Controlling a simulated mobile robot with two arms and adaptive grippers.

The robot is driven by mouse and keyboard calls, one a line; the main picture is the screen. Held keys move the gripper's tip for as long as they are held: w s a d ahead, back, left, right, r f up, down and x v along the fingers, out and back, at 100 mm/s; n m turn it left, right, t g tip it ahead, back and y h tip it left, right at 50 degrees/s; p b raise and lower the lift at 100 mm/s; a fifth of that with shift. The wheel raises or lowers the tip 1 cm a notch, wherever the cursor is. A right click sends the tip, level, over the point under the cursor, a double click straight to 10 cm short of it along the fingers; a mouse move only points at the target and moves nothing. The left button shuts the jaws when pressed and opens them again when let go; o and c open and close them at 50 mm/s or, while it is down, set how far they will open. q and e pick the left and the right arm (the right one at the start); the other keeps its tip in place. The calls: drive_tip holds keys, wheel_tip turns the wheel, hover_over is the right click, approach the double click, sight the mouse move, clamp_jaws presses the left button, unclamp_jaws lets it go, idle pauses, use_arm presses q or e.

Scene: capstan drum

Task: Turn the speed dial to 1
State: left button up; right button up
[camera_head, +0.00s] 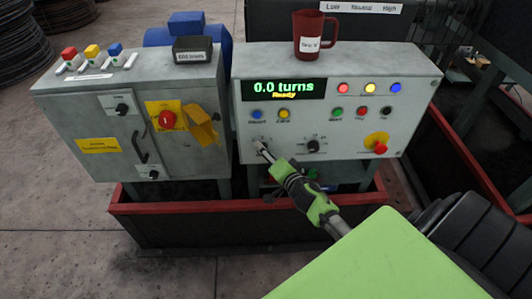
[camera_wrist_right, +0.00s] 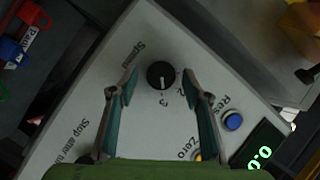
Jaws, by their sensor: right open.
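The speed dial (camera_wrist_right: 160,75) is a small black knob on the light grey console, with "Speed" printed beside it in the right wrist view. Its white mark points down in that view, toward the printed 3; a 2 shows nearby. My right gripper (camera_wrist_right: 161,82) is open, with one finger on either side of the knob; I cannot tell whether they touch it. In the head view my right gripper (camera_head: 262,149) is at the console's lower left and partly hides the dial. My left gripper is not in view.
The console display (camera_head: 284,89) reads "0.0 turns" and "Ready". A second black dial (camera_head: 313,146) sits to the right, and a red emergency button (camera_head: 380,148) beyond it. A red mug (camera_head: 312,40) stands on top. A grey switch cabinet (camera_head: 90,120) is at left.

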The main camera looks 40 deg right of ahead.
drive_tip(key=c, duration=1.1)
